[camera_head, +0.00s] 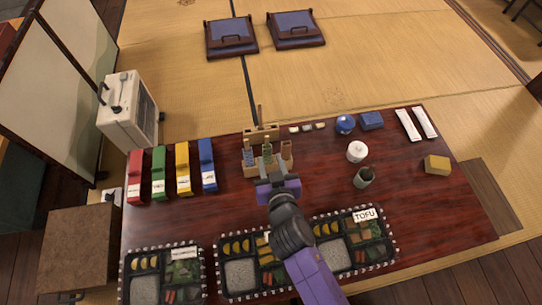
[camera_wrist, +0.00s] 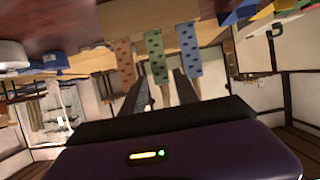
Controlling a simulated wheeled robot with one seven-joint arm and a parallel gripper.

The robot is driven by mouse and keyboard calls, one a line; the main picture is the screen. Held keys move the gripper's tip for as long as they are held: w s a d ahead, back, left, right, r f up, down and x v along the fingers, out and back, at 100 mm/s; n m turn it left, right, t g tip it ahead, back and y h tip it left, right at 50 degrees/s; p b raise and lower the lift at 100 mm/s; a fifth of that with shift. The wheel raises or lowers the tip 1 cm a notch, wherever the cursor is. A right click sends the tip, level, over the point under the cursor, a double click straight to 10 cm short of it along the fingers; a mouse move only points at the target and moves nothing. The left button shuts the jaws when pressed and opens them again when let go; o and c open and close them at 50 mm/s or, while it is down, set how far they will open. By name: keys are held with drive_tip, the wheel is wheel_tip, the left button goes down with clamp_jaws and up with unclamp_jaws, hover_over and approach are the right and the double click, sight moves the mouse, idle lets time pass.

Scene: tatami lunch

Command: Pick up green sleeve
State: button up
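A green patterned sleeve (camera_head: 267,152) stands upright in the middle of a small wooden holder (camera_head: 251,170) on the dark red table. A blue sleeve (camera_head: 248,157) stands to its left and a brown one (camera_head: 286,151) to its right. In the wrist view the green sleeve (camera_wrist: 156,55) hangs between the brown sleeve (camera_wrist: 125,62) and the blue sleeve (camera_wrist: 188,47). My gripper (camera_wrist: 160,78) is open, its fingers to either side of the green sleeve's end in the picture. Whether they touch it, I cannot tell. In the head view my gripper (camera_head: 277,184) is just in front of the holder.
Red, green, yellow and blue boxes (camera_head: 208,165) stand to the left. Bento trays (camera_head: 237,297) line the front edge. A white jar (camera_head: 357,151), a dark green cup (camera_head: 363,178) and a yellow block (camera_head: 437,165) stand to the right. Another wooden stand (camera_head: 262,131) is behind the holder.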

sight(267, 151)
drive_tip(key=x, duration=0.3)
drive_tip(key=b+x, duration=0.1)
drive_tip(key=x, duration=0.2)
drive_tip(key=shift+r, duration=0.25)
drive_tip(key=shift+c, duration=0.3)
clamp_jaws()
